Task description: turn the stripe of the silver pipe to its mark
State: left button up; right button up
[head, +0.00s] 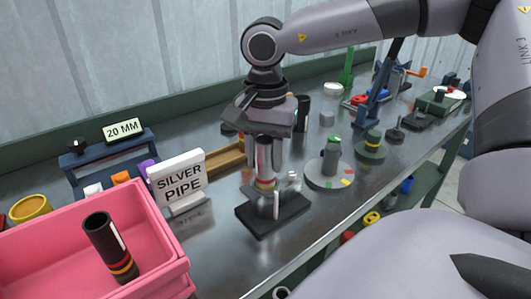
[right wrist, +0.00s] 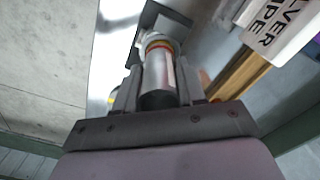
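The silver pipe (head: 264,162) stands upright in a black base (head: 272,218) on the metal bench, with red and yellow bands near its lower end. My right gripper (head: 265,140) points down over it, with its fingers at the pipe's upper part. In the right wrist view the silver pipe (right wrist: 156,78) lies between the two fingers, which appear to touch its sides. A pale stripe (right wrist: 171,72) runs along the pipe there. I cannot make out a mark on the base. My left gripper is not in view.
A "SILVER PIPE" sign (head: 180,182) stands left of the base. A pink bin (head: 165,245) holds a black banded pipe (head: 108,245). Right of the base is a round grey plate (head: 318,182) with coloured patches and a dark green-topped part (head: 331,158). A wooden tray (head: 225,160) lies behind.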

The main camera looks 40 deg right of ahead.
jog(key=o, duration=0.5)
jog(key=shift+r, duration=3.65)
